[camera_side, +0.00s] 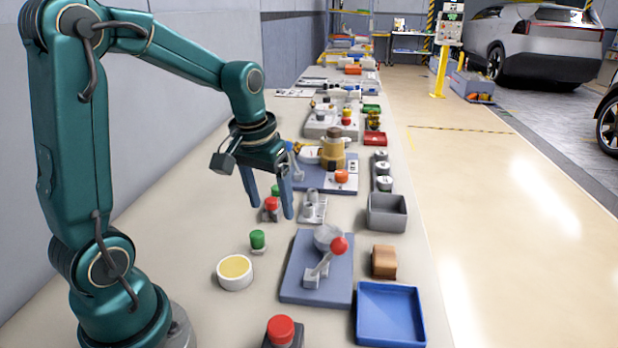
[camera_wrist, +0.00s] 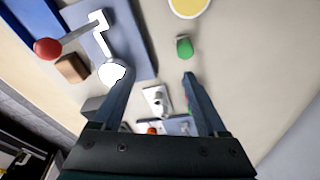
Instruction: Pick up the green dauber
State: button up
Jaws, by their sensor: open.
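A green dauber-like piece (camera_side: 258,240) with a pale base stands upright on the bench beside a round cup with yellow contents (camera_side: 235,272). In the wrist view the same green piece (camera_wrist: 184,46) lies beyond the fingertips, near the yellow cup (camera_wrist: 188,6). My gripper (camera_side: 271,208) is open and empty, pointing down, farther back along the bench than the green piece and apart from it. The fingers also show in the wrist view (camera_wrist: 153,78). Another green-topped piece (camera_side: 275,190) shows partly behind the fingers, with a red-topped piece (camera_side: 271,204).
A blue-grey plate with a red-knobbed lever (camera_side: 290,285) stands right of the cup. A blue tray (camera_side: 390,313), a brown block (camera_side: 384,262) and a grey bin (camera_side: 387,212) line the right edge. A red button (camera_side: 282,330) is at the front. Bench left of the cup is clear.

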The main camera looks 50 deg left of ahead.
aim_at(257, 233)
jog(key=shift+n+g+h, duration=0.4)
jog(key=shift+n+g, duration=0.4)
jog(key=shift+g, duration=0.1)
jog(key=a+f, duration=0.1)
jog(key=f, duration=0.1)
jog(key=s+a+f, duration=0.1)
jog(key=a+f, duration=0.2)
jog(key=shift+s+f, duration=0.15)
jog(key=shift+f, duration=2.65)
grip_shut()
